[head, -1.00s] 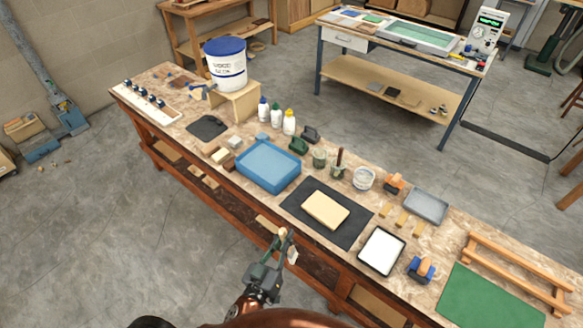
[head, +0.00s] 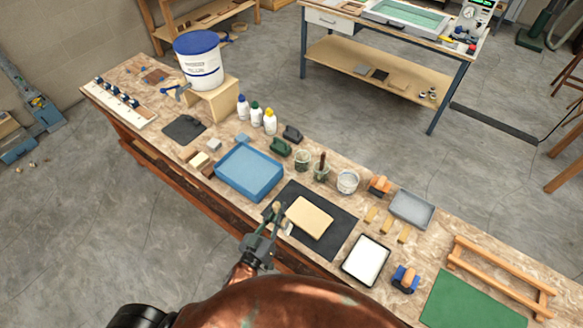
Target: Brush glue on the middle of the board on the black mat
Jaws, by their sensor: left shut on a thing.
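The light wooden board (head: 310,217) lies flat on the black mat (head: 337,243) near the front edge of the bench. My left gripper (head: 269,225) is shut on a brush (head: 276,208), whose wooden end points up; its pale lower end (head: 288,229) shows beside the board's left end. I cannot tell whether the brush touches the board or the mat. No glue can be made out on the board. My right gripper is not in view.
A blue tray (head: 249,190) stands left of the mat, and a white-filled black tray (head: 366,261) right of it. Behind are small pots (head: 321,172), a white tub (head: 347,181) and glue bottles (head: 256,115). A large white bucket (head: 201,66) stands on a wooden stand.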

